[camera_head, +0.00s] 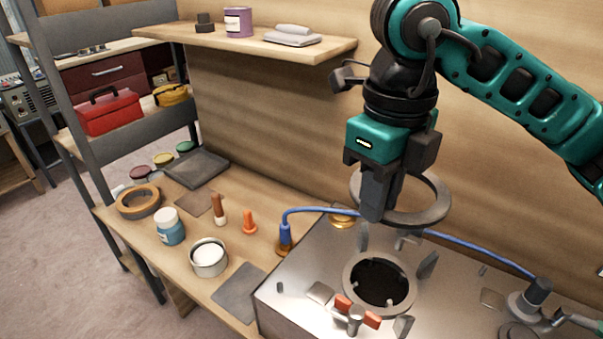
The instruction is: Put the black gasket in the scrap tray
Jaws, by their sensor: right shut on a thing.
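The black gasket (436,212), a flat dark grey ring, hangs in the air above the metal housing, roughly level. My right gripper (371,212) points down and is shut on the ring's left side. A shallow dark tray (197,167), which looks like the scrap tray, lies on the bench at the back left, well left of the gasket; it looks empty. My left gripper is not in view.
The metal housing (300,262) has a round opening (380,283) with upright tabs and a red-handled clamp (356,315). A blue cable (460,239) runs behind it. A white-topped tin (208,257), blue jar (169,227) and tape roll (138,202) stand left. A shelf (260,43) overhangs the bench.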

